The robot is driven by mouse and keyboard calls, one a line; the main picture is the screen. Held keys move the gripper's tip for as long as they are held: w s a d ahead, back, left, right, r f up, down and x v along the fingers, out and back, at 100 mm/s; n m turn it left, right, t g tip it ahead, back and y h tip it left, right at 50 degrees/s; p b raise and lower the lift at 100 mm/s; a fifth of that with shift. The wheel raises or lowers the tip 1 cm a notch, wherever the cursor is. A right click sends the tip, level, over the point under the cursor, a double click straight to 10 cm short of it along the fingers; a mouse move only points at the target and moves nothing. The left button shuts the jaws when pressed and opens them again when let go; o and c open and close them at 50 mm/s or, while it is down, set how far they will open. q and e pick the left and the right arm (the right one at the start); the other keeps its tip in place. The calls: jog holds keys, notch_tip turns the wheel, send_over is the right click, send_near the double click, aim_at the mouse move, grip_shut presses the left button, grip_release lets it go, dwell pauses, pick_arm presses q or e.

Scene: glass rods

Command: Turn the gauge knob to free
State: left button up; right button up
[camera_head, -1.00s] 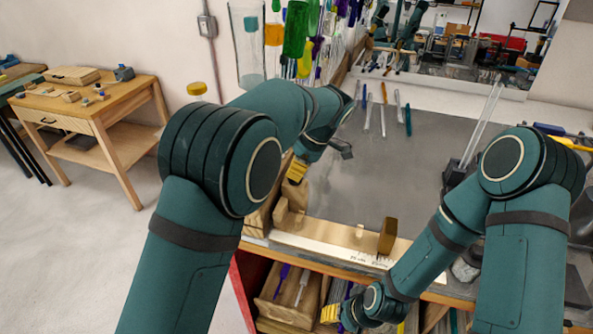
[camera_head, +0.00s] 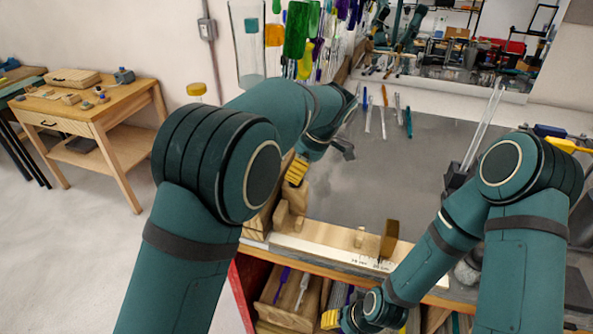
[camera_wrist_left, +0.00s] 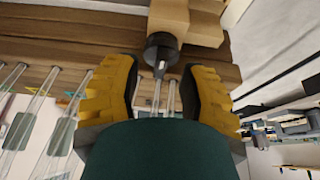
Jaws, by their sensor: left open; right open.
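In the left wrist view a dark round knob (camera_wrist_left: 161,47) with a thin metal pin sits against a pale wooden block (camera_wrist_left: 186,20). My left gripper (camera_wrist_left: 160,90) is open, and the knob lies beyond and between its yellow fingers, apart from them. In the head view my left gripper (camera_head: 296,172) is above small wooden blocks (camera_head: 282,214) at the left end of the gauge's white scale strip (camera_head: 335,250); the knob cannot be made out there. A brown upright plate (camera_head: 389,240) stands at the strip's right part. My right gripper (camera_head: 331,319) is open, low by the bench front, partly hidden.
Several glass rods (camera_head: 383,110) lie on the grey bench top (camera_head: 370,180). Upright rods stand in a dark holder (camera_head: 455,178) near my right arm. The middle of the bench top is clear.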

pick_arm(q)
jog(key=v, duration=1.1)
jog(key=shift+a, duration=0.1)
